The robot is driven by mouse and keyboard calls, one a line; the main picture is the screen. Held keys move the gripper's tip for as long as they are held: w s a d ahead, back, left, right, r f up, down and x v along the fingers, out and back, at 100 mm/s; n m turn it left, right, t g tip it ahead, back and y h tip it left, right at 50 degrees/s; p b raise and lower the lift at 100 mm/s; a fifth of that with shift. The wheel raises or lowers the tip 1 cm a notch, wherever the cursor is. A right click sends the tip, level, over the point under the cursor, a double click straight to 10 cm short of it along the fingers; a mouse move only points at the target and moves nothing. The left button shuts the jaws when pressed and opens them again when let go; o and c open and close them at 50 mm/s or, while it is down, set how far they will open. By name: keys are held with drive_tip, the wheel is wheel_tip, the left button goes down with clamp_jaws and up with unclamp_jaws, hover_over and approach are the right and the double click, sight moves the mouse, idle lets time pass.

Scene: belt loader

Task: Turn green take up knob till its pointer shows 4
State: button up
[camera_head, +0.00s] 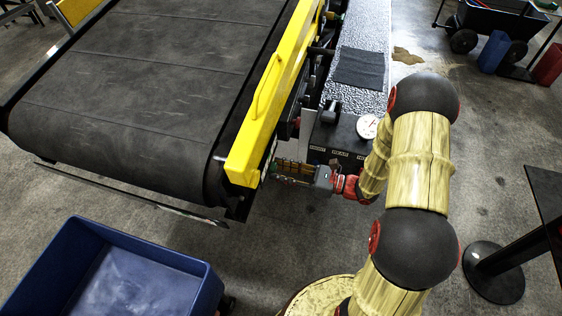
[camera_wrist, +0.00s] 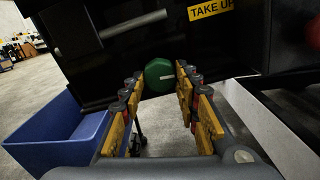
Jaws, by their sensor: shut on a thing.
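The belt (camera_head: 140,80) with its yellow side guard (camera_head: 262,110) lies left of my gripper. A round white gauge (camera_head: 367,126) stands close to my arm. A blue bin (camera_head: 190,275) is on the floor at lower left. A dark stand (camera_head: 495,270) is at right.

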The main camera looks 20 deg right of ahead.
drive_tip(key=m+p, duration=0.4)
drive_tip(key=shift+m+p, duration=0.3)
drive_tip(key=shift+p, duration=0.1)
idle(0.4)
drive_tip(key=o, duration=1.2)
drive_tip(key=shift+c, duration=0.2)
drive_tip(key=shift+d, duration=0.1)
drive_tip(key=v, duration=1.2)
